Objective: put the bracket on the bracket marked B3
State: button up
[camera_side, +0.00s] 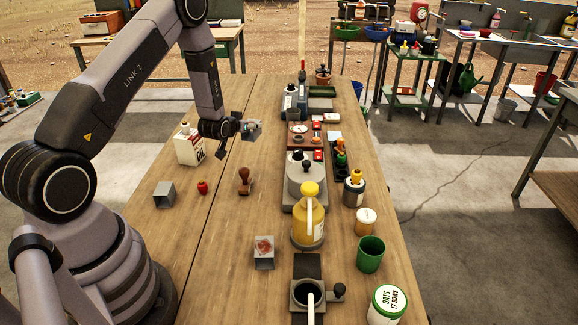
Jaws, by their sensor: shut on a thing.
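My gripper (240,127) is above the far part of the wooden table, shut on a small grey bracket (254,131). The jaws hide part of this bracket. A second grey bracket (165,195) stands on the left of the table, near my base. A third grey bracket (264,254) stands nearer the camera, with a round reddish patch on top. I cannot read a B3 mark on any of them. My gripper is apart from both standing brackets.
A white carton (189,146), a red apple-like object (203,187) and a brown stamp (244,181) stand around the left bracket. A yellow jug (308,222), a grey machine (305,178) and a green cup (371,254) crowd the right side.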

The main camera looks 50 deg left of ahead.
jog(key=s+a+r+n+g+y, duration=0.1)
jog(key=s+a+n+g+y, duration=0.3)
jog(key=s+a+n+y, duration=0.15)
jog(key=n+g+h, duration=0.2)
jog(key=n+g, duration=1.4)
send_over(166, 189)
notch_tip(166, 189, down, 6)
jog(key=shift+a+f, duration=0.1)
jog(key=shift+f, duration=0.05)
jog(key=shift+f, duration=0.1)
jog(key=o, duration=1.2)
jog(key=shift+m, duration=0.25)
